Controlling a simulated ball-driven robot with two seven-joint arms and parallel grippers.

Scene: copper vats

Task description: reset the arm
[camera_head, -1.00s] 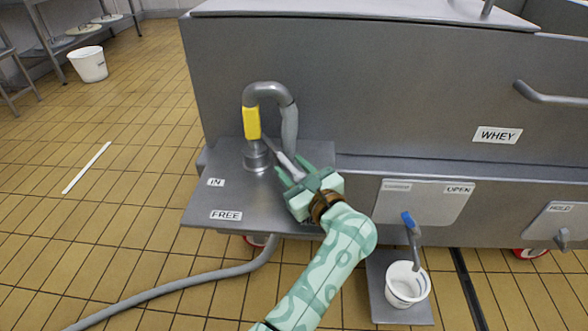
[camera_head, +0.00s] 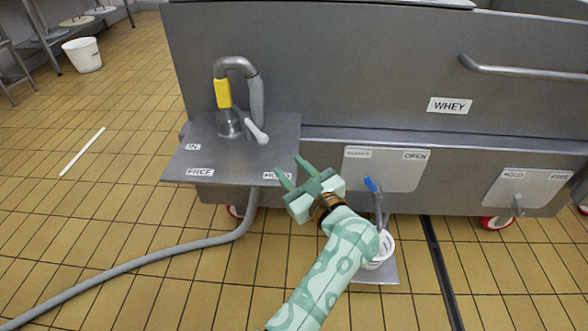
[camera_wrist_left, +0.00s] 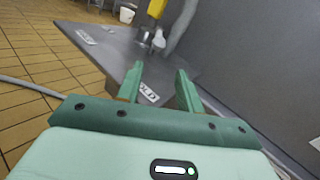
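My left gripper (camera_head: 288,164) is open and empty in the head view, just off the front right corner of the grey shelf plate (camera_head: 200,155). The left wrist view shows its two green fingers (camera_wrist_left: 160,70) apart with nothing between them. A metal lever with a pale grip (camera_head: 256,131) sticks out to the lower right from the base of the hose fitting (camera_head: 229,124). The lever is apart from the fingers. The plate has IN, FREE and HOLD labels, the last partly hidden by a finger. My right gripper is out of view.
The grey vat wall (camera_head: 340,70) marked WHEY stands behind. A grey hose (camera_head: 150,255) runs across the tiled floor, which is open at left.

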